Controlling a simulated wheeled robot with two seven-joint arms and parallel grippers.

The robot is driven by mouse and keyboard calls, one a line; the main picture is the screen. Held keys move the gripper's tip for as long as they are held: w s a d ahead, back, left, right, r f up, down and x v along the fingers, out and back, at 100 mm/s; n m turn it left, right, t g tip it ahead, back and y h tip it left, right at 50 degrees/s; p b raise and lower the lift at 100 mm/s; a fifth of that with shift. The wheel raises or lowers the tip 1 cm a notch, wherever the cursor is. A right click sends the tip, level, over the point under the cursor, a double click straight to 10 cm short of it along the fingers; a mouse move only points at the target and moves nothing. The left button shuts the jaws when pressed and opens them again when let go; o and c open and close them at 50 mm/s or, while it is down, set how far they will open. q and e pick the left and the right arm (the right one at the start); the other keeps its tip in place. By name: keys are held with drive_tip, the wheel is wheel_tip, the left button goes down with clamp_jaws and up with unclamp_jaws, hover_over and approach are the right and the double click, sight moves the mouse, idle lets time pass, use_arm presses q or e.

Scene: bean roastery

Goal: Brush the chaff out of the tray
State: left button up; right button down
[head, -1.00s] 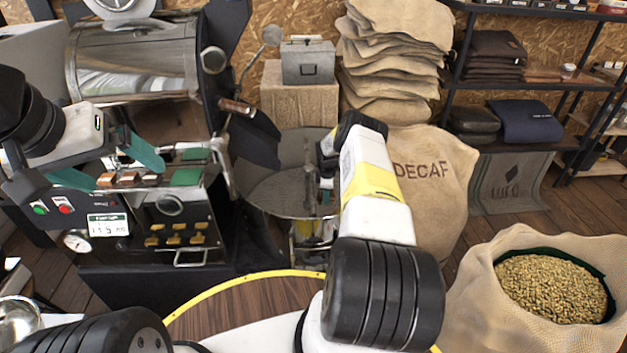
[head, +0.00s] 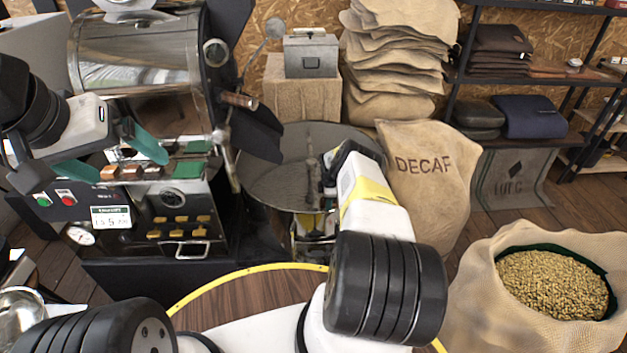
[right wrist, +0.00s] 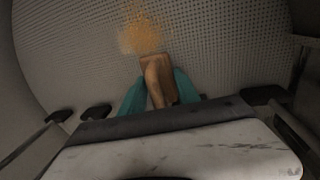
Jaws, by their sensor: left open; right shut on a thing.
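The tray is a round, grey perforated pan (head: 268,185) in front of the roaster; its holes and wall show in the right wrist view (right wrist: 235,45). A tan patch of chaff (right wrist: 143,32) lies on it, just beyond the brush. My right gripper (right wrist: 156,92) is shut on the wooden handle of the brush (right wrist: 154,70), low over the tray. Its bristles are hidden, so I cannot tell whether they touch. In the head view my arm covers this gripper and part of the tray. My left gripper (head: 132,168) is open and empty before the roaster's front panel.
The roaster drum (head: 135,60) and its control panel (head: 170,220) stand at the left. A DECAF sack (head: 430,165) stands right of the tray. An open sack of beans (head: 553,285) is at the lower right. A metal box (head: 310,57) stands behind the tray.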

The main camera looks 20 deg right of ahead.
sight(336, 203)
idle(0.6)
